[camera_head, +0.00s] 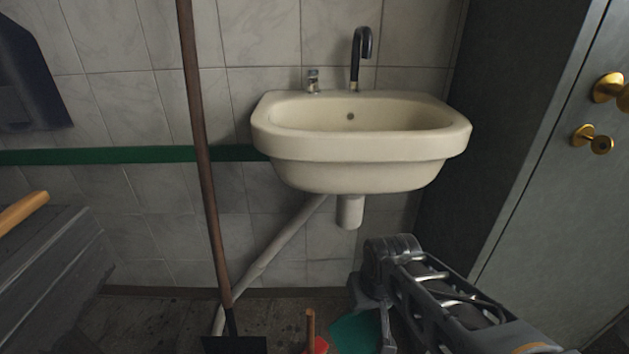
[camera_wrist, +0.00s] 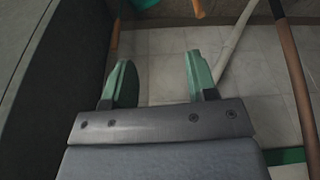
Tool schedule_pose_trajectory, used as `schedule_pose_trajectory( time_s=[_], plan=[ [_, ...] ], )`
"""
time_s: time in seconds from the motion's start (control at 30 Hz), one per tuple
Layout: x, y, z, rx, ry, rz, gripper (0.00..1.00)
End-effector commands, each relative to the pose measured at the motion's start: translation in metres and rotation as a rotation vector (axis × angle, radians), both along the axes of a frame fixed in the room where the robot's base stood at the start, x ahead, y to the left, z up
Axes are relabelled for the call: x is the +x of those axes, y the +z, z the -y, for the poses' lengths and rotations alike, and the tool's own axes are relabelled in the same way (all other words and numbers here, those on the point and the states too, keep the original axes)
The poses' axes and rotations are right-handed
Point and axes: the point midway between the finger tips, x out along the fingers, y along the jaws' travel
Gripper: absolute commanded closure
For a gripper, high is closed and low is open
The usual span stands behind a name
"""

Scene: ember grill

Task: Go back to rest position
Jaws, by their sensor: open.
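My gripper (camera_wrist: 160,80) shows in the wrist view with its two green-tipped fingers spread apart. Nothing is between the fingers; grey tiles show through the gap. In the head view my arm enters from the lower right, in front of the wall below the sink (camera_head: 362,145). The fingers cannot be made out clearly there.
A long-handled tool (camera_head: 205,165) stands upright left of the sink. A diagonal pipe (camera_head: 270,250) runs beneath it. A green object (camera_head: 357,333) and a short wooden handle (camera_head: 310,328) are low down. A dark door (camera_head: 555,190) with brass knobs is at right.

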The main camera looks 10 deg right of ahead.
Motion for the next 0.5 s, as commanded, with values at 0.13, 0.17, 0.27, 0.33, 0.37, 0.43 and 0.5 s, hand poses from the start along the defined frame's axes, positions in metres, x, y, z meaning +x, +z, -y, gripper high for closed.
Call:
schedule_pose_trajectory(
  time_s=[0.13, 0.17, 0.27, 0.33, 0.37, 0.43, 0.5],
  plan=[
    [-0.004, 0.04, 0.002, -0.012, 0.009, -0.02, 0.47],
    [-0.005, 0.049, 0.003, -0.015, 0.013, -0.025, 0.47],
    [-0.009, 0.081, 0.005, -0.03, 0.023, -0.046, 0.47],
    [-0.013, 0.108, 0.007, -0.041, 0.031, -0.063, 0.47],
    [-0.014, 0.119, 0.008, -0.046, 0.035, -0.071, 0.47],
    [-0.018, 0.148, 0.011, -0.06, 0.046, -0.091, 0.47],
    [-0.022, 0.177, 0.014, -0.074, 0.056, -0.113, 0.47]
  ],
)
